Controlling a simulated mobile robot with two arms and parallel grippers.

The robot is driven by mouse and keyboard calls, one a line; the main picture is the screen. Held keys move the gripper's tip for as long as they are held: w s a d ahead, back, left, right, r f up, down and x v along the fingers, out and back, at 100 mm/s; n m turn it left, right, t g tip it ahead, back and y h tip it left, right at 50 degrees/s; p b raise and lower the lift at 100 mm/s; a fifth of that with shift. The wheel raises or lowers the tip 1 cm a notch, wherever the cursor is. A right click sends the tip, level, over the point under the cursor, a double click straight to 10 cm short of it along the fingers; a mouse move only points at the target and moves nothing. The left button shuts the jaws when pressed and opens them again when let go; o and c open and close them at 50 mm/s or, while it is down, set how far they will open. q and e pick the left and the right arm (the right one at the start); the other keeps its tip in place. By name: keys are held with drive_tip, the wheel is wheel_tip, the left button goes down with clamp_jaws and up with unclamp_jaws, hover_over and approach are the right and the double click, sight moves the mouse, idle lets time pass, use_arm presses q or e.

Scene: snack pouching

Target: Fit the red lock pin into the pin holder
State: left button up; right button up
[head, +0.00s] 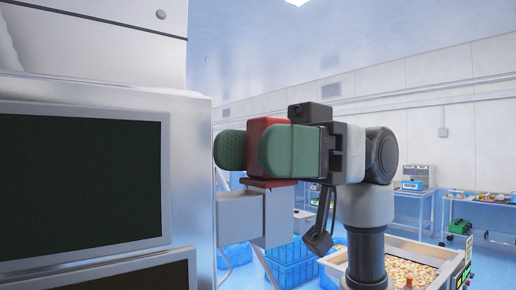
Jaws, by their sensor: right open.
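The red lock pin (259,131) stands between the two green finger pads of my right gripper (260,151), which is open around it. The near pad hides much of the pin, and I cannot tell whether either pad touches it. A red flat edge (268,183) shows below the pads, just above a light grey bracket (243,216) beside the machine. This bracket may be the pin holder; whether the pin is seated in it cannot be made out. My left gripper is not in view.
A large grey machine with a dark screen (80,188) fills the left side, close to the gripper. Blue crates (292,268) stand on the floor below. A bin of colourful snacks (408,270) is at lower right. Benches with equipment line the far wall.

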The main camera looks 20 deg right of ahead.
drive_tip(key=b+v, duration=0.3)
drive_tip(key=v, duration=0.7)
drive_tip(key=shift+w+d, duration=0.15)
drive_tip(key=shift+d, duration=0.25)
drive_tip(key=shift+f, duration=0.15)
